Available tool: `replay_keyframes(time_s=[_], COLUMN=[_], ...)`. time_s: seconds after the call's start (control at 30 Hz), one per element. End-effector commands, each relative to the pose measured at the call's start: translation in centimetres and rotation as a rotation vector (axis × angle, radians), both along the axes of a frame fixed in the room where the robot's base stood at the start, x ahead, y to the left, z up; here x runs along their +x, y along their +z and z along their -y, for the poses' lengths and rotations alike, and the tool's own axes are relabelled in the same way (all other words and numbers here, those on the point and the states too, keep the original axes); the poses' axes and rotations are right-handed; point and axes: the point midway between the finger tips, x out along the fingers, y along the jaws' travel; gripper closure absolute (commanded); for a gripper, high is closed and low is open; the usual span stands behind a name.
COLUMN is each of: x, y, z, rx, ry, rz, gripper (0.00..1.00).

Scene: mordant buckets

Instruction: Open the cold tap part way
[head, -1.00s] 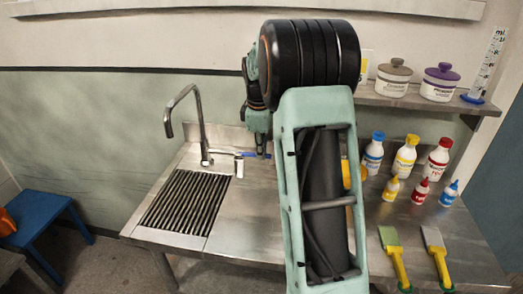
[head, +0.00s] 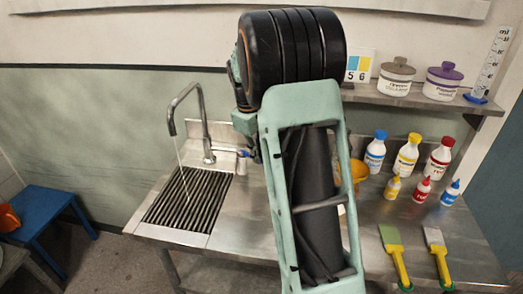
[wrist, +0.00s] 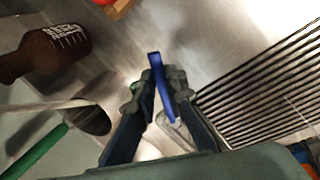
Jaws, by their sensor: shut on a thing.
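The tap has a tall curved metal spout (head: 187,97) over the dark slatted drain (head: 187,203). A thin stream of water (head: 180,155) falls from the spout to the slats. The tap's blue lever (head: 243,153) is at its base, partly hidden by my arm. In the wrist view the blue lever (wrist: 157,75) stands between the two fingers of my gripper (wrist: 157,92), which is shut on it. In the head view the gripper is mostly hidden by my arm.
The drain slats (wrist: 268,85) lie right in the wrist view; a brown bottle (wrist: 52,52) and green handle (wrist: 38,150) lie left. Bottles (head: 405,155) and brushes (head: 395,255) stand or lie on the bench's right. A shelf (head: 420,100) holds lidded jars.

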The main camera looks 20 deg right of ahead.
Motion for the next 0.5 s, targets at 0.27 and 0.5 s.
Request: replay_keyframes(time_s=[0.27,0.5], x=[-0.4,-0.5], y=[0.1,0.1], z=[-1.1,-1.6], rx=[0.000,0.000], ry=[-0.157,-0.220], rz=[0.000,0.001], gripper=[1.00,1.00])
